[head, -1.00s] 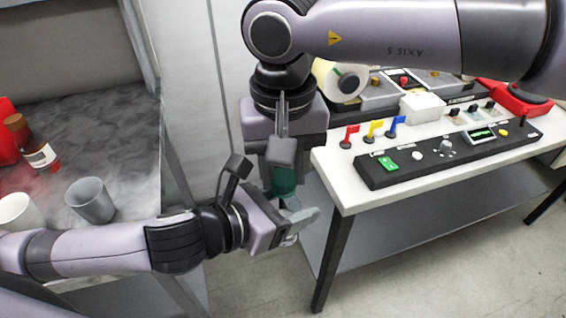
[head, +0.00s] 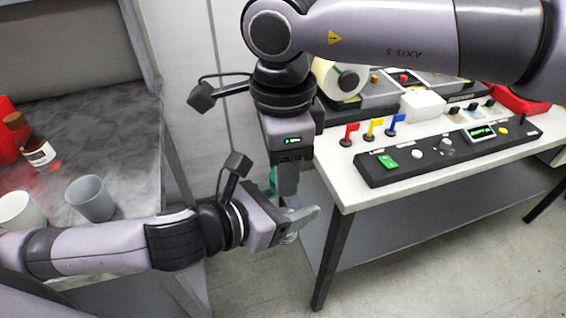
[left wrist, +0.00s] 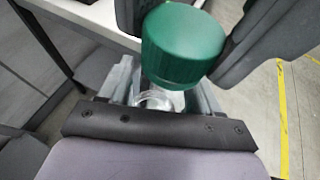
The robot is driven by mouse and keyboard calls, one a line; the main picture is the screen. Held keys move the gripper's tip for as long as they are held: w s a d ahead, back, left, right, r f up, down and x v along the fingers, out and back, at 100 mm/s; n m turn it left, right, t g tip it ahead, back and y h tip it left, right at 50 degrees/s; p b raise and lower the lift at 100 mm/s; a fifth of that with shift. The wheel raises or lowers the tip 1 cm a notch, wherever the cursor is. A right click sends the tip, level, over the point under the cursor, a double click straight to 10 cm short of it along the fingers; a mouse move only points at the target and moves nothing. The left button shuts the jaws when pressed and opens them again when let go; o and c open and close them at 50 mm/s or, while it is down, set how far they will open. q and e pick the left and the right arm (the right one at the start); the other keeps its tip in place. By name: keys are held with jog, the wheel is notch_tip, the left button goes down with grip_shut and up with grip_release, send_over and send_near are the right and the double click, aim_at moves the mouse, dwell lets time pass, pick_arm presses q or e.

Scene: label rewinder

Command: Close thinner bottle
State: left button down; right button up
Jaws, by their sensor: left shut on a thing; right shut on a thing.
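The thinner bottle (left wrist: 153,99) shows in the left wrist view as a clear neck between the fingers of my left gripper (left wrist: 160,88), which is shut on it. A green cap (left wrist: 183,46) sits over the neck, between the dark fingers of my right gripper (head: 283,190). In the head view my left gripper (head: 290,222) is just below the right one. The cap (head: 272,180) is mostly hidden there behind the right fingers. I cannot tell how far the cap is seated on the neck.
A white table (head: 345,195) with a control panel (head: 450,155) and coloured flags stands at the right.

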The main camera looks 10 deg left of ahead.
jog(key=m, duration=0.9)
jog(key=shift+m, duration=0.4)
jog(key=m, duration=0.4)
jog(key=shift+m, duration=0.3)
jog(key=m, duration=0.4)
jog(key=shift+m, duration=0.3)
jog(key=m, duration=0.4)
jog(key=shift+m, duration=0.4)
jog(key=m, duration=0.7)
jog(key=shift+m, duration=0.3)
jog(key=m, duration=0.4)
jog(key=shift+m, duration=0.4)
jog(key=o, duration=1.1)
jog(key=shift+f, duration=0.1)
